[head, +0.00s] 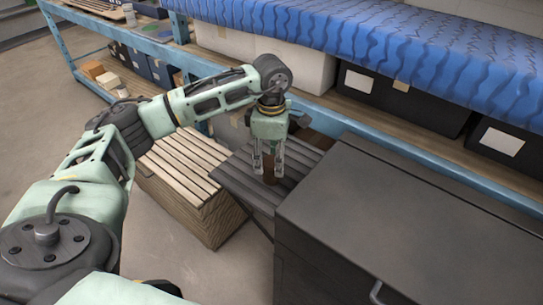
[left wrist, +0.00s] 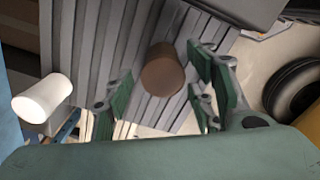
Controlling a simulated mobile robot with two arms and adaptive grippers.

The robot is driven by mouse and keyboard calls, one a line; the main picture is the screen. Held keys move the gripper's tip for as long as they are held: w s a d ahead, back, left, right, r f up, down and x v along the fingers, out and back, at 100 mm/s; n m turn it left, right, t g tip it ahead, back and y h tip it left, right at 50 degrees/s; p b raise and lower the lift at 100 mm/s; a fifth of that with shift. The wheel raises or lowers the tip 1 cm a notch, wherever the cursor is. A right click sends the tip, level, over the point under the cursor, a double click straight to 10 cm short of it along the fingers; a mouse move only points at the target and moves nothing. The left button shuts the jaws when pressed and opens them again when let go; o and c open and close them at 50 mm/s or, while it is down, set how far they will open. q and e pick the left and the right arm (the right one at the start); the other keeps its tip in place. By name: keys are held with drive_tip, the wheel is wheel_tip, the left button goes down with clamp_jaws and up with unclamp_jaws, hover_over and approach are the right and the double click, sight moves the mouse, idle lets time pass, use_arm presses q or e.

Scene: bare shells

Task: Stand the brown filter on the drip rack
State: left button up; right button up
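The brown filter (head: 271,168) is a small dark-brown cylinder on the grey slatted drip rack (head: 240,180). In the left wrist view the filter (left wrist: 163,72) appears upright on the slats (left wrist: 100,40). My left gripper (head: 269,170) points down over the rack with its fingers on either side of the filter. In the left wrist view the fingers (left wrist: 165,100) are spread, with a visible gap between the filter and the pads. The filter's contact with the slats is hard to see. My right gripper is not in view.
A dark cabinet (head: 410,220) stands close right of the rack. A wooden slatted crate (head: 185,170) stands to its left. A blue-framed shelf (head: 400,145) with bins runs behind. A white cylinder (left wrist: 42,97) shows at left in the wrist view.

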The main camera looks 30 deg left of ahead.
sight(272, 160)
use_arm(q)
drive_tip(key=shift+r, duration=0.55)
wheel_tip(272, 160, up, 11)
drive_tip(key=b, duration=0.2)
drive_tip(key=shift+r+b, duration=0.15)
drive_tip(key=shift+b, duration=0.15)
